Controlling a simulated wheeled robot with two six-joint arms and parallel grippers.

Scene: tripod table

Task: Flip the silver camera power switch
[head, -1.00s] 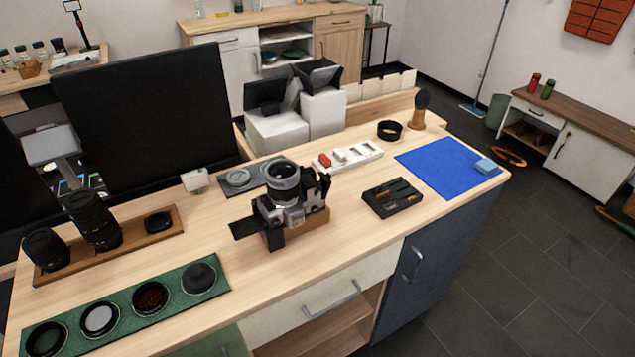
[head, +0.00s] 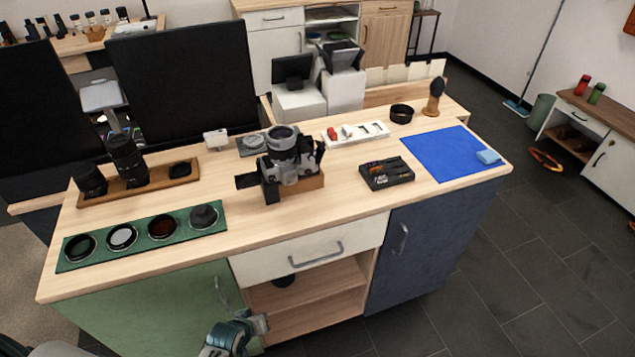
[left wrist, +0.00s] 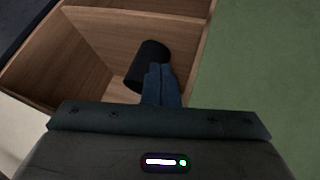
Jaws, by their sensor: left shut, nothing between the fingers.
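The silver and black camera (head: 286,168) sits upright on a small wooden block (head: 310,183) in the middle of the worktop, its lens end up. Its power switch is too small to make out in the head view. My left gripper (head: 262,322) is low in front of the cabinet, below the worktop and well away from the camera. In the left wrist view its fingers (left wrist: 160,74) are together and empty, pointing into an open wooden shelf. The camera does not show in that view. My right gripper is in neither view.
The worktop (head: 330,213) has free room in front of the camera. A green filter tray (head: 140,250), a black tool tray (head: 386,173) and a blue mat (head: 440,150) lie around it. A black cylinder (left wrist: 150,62) is in the open shelf. A drawer handle (head: 316,254) sticks out.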

